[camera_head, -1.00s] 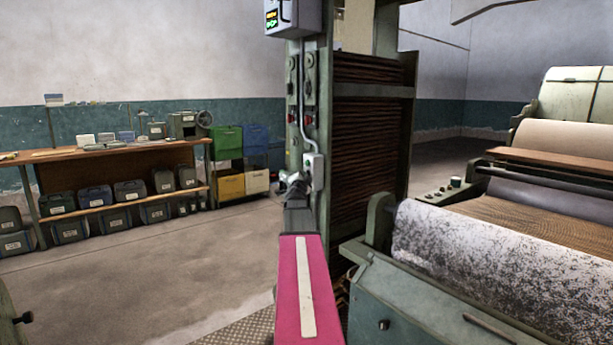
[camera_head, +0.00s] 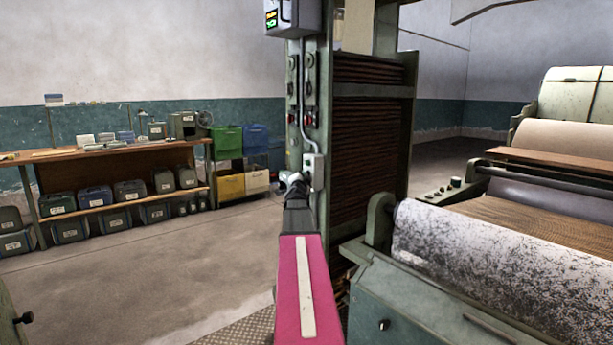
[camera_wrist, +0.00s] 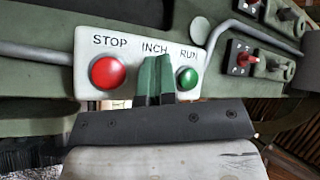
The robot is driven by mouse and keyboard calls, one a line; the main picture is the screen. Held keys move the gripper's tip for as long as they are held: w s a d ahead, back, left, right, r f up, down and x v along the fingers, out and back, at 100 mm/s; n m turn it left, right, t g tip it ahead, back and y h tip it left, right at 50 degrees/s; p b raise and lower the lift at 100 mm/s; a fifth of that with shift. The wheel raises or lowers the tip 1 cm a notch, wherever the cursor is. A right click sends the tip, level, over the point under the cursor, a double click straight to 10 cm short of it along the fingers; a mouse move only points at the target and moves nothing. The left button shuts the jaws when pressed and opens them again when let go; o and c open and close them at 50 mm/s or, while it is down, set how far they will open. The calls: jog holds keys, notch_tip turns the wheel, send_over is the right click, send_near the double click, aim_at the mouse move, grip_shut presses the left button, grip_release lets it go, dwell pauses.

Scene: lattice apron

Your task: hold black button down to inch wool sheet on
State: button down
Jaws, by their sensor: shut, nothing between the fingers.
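The control box (camera_wrist: 190,75) fills the middle of the wrist view, with a red STOP button (camera_wrist: 108,73) at left and a green RUN button (camera_wrist: 187,78) at right. My gripper (camera_wrist: 155,68) is shut and empty, its green fingertips right over the spot under the INCH label. The black button is hidden behind them; I cannot see how far it is pressed. In the head view my gripper (camera_head: 298,180) meets the front of the small box (camera_head: 314,170) on the machine post. The speckled white wool (camera_head: 490,255) lies over the roller at right.
A display box (camera_head: 292,16) with lit text hangs high on the post. Red-knobbed switches (camera_wrist: 242,58) sit right of the control box. A workbench (camera_head: 110,150) with several bins stands at left, with open floor before it.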

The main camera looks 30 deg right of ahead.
jog(key=shift+s+a, duration=0.1)
jog(key=shift+a, duration=0.85)
jog(key=shift+s+a, duration=0.2)
jog(key=shift+a, duration=2.3)
